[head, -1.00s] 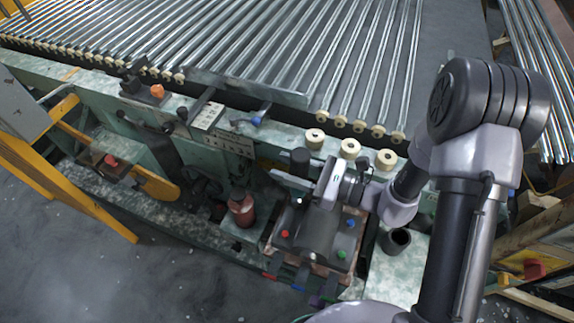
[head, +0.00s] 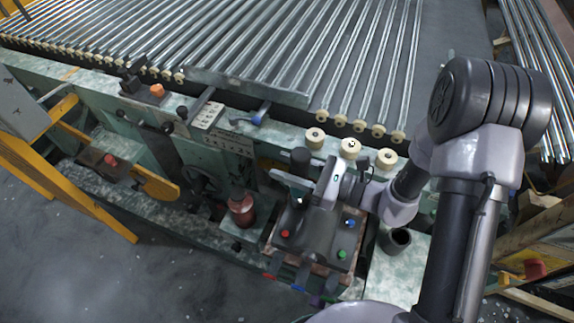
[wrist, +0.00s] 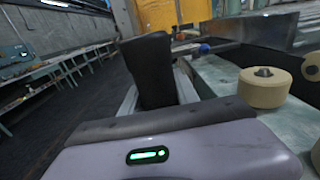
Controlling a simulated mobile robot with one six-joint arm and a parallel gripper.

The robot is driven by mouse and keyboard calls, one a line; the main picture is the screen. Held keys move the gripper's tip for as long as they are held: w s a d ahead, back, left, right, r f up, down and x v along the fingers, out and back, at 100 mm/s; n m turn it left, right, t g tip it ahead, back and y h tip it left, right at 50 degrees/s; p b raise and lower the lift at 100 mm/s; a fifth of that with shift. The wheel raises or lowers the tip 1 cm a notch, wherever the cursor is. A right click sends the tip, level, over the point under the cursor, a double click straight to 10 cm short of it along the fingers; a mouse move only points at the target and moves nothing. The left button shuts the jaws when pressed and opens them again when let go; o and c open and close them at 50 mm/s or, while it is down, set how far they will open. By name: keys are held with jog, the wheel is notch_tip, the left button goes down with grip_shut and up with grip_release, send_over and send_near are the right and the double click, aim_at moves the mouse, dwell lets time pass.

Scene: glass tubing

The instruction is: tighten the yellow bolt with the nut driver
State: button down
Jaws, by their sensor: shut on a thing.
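My gripper (head: 294,173) is at the dark block on the machine's front and is shut on an upright black handle (head: 300,157), taken to be the nut driver. The handle also shows in the wrist view (wrist: 150,72), standing up between the fingers. The driver's lower end is hidden. I cannot make out the yellow bolt in either view. A red bolt head (head: 284,234), a blue one (head: 351,223) and a green one (head: 342,254) show on the block's top, below and right of my gripper.
Several cream rollers (head: 351,147) stand along the machine edge close behind my gripper. A red bottle (head: 241,208) stands left of the block. A dark open cup (head: 397,240) stands to its right. Coloured tool ends, one of them blue (head: 298,288), hang at the block's front.

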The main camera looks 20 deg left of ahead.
jog(key=shift+f+b, duration=0.95)
jog(key=shift+f, duration=0.05)
dwell(1.3)
jog(key=shift+r, duration=0.1)
notch_tip(320, 180, up, 7)
jog(key=p, duration=0.5)
jog(key=shift+r+p, duration=0.2)
jog(key=shift+p, duration=0.2)
